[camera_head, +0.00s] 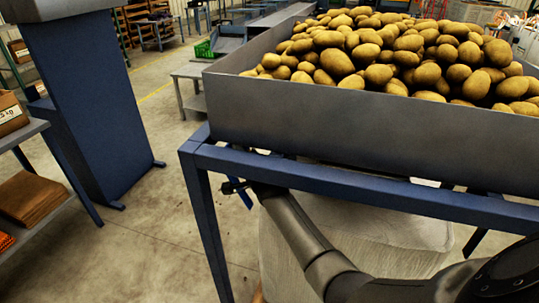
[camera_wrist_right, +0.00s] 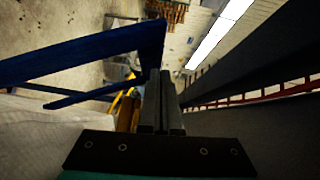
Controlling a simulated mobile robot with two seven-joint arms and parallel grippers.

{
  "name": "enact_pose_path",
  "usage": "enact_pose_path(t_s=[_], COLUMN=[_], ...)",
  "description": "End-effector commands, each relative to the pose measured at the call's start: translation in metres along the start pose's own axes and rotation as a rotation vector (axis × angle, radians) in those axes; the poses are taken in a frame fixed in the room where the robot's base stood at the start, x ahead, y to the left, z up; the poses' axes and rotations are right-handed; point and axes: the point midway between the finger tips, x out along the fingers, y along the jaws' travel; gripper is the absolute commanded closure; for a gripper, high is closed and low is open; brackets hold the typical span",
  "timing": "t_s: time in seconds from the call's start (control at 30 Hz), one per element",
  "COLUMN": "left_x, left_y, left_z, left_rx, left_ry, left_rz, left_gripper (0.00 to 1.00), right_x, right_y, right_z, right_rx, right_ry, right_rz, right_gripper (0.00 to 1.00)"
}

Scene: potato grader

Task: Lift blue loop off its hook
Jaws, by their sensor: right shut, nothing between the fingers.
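A narrow blue strip (camera_head: 245,198), which looks like the blue loop, hangs just below the table's blue rail beside my right gripper. Its full shape and its hook are too small or hidden to make out. My right gripper (camera_head: 232,186) is at the end of the dark arm that reaches under the rail, near the table's left corner. In the right wrist view its two fingers (camera_wrist_right: 161,75) are together with nothing between them. I cannot tell whether they touch the strip. My left gripper is not in view.
A grey bin wall (camera_head: 360,140) holds a heap of potatoes (camera_head: 400,55) above the blue rail (camera_head: 340,182). A blue leg (camera_head: 207,235) stands left of my gripper. A pale block (camera_head: 365,250) is under the table. Open floor (camera_head: 150,240) lies to the left.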

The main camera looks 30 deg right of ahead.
Motion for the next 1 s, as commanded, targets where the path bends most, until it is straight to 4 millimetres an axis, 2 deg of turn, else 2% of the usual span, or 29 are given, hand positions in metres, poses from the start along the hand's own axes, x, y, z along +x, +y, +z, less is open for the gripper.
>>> enact_pose_path(t_s=[0.13, 0.4, 1.0], left_x=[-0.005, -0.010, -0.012], left_y=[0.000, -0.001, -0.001], left_z=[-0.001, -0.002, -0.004], left_rx=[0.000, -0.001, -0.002], left_ry=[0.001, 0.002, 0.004], left_rz=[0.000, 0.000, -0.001], left_gripper=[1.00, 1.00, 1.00], right_x=[0.010, 0.017, 0.014], right_y=[0.000, 0.005, 0.006], right_z=[0.011, 0.018, 0.018], right_rx=[-0.034, -0.085, -0.092], right_ry=[-0.001, 0.000, -0.001], right_rz=[0.038, 0.087, 0.094], right_gripper=[1.00, 1.00, 1.00])
